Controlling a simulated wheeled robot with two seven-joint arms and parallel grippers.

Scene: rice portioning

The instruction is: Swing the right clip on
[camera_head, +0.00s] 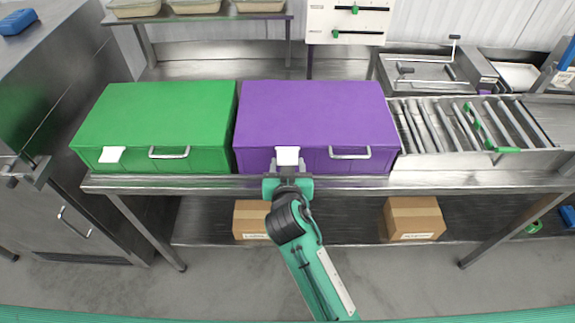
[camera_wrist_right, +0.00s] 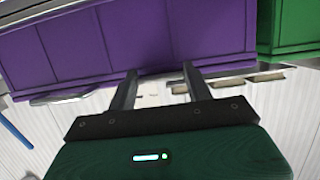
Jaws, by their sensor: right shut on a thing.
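A purple box (camera_head: 315,108) with its lid down stands on the steel bench, and a white clip (camera_head: 287,155) hangs at its front edge. My right gripper (camera_head: 288,165) is at this clip, one finger on each side, and is shut on it. In the right wrist view the two fingers (camera_wrist_right: 158,72) reach to the front of the purple box (camera_wrist_right: 90,45); the clip itself is hard to make out there. A green box (camera_head: 160,110), also lidded, stands to the left with a white clip (camera_head: 111,154) at its front. My left gripper is not in view.
Metal handles (camera_head: 350,153) stick out from the box fronts. A roller conveyor (camera_head: 475,125) adjoins the purple box on the right. Cartons (camera_head: 413,218) lie on the shelf under the bench (camera_head: 450,183). The floor before the bench is clear.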

